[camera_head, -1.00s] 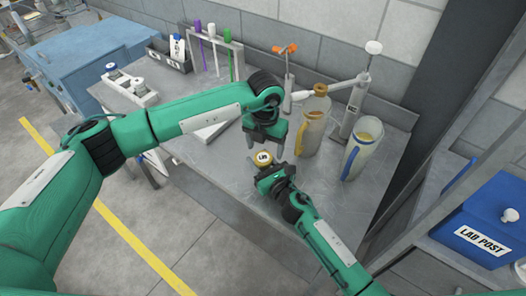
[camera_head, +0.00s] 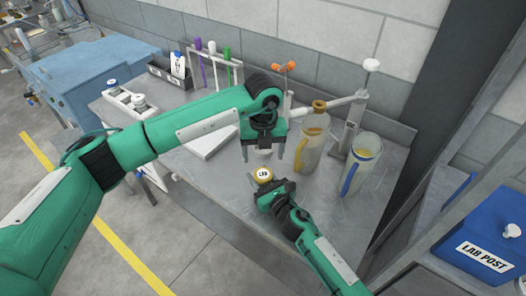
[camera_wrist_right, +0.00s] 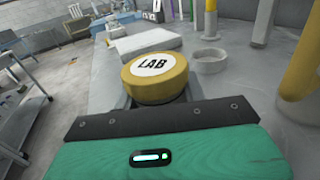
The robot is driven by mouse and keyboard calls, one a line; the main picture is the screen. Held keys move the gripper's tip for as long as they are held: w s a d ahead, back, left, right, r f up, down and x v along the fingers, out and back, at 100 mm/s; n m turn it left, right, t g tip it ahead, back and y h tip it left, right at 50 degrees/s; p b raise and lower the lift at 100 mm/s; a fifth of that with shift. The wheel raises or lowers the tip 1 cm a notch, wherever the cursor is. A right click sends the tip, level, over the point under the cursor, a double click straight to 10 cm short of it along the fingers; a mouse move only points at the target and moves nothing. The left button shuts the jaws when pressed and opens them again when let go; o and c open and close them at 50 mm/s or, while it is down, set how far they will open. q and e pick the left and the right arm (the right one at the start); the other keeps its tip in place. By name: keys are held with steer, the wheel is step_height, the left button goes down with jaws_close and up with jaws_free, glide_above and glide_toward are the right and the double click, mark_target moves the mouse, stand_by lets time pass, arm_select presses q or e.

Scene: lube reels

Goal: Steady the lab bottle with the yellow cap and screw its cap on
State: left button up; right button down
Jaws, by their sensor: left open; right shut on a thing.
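The yellow cap (camera_head: 262,174) with a white LAB label is at the tips of my right gripper (camera_head: 264,187). It is large in the right wrist view (camera_wrist_right: 156,78), just beyond the green gripper body. My right gripper is shut below the cap, on the lab bottle, whose body is hidden under the cap and behind the gripper. I cannot tell how tightly the cap sits. My left gripper (camera_head: 263,153) is open, fingers pointing down, above and behind the cap in the head view, apart from it.
A rack (camera_head: 213,68) is at the back. The front of the metal table (camera_head: 232,185) is clear.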

mark_target(263, 174)
arm_select(q)
steer(key=shift+r, duration=0.1)
stand_by(0.3)
steer(key=shift+f, duration=4.05)
steer(key=c, duration=1)
steer(key=shift+m, duration=1.5)
steer(key=o, duration=1.1)
steer(key=shift+c, duration=0.2)
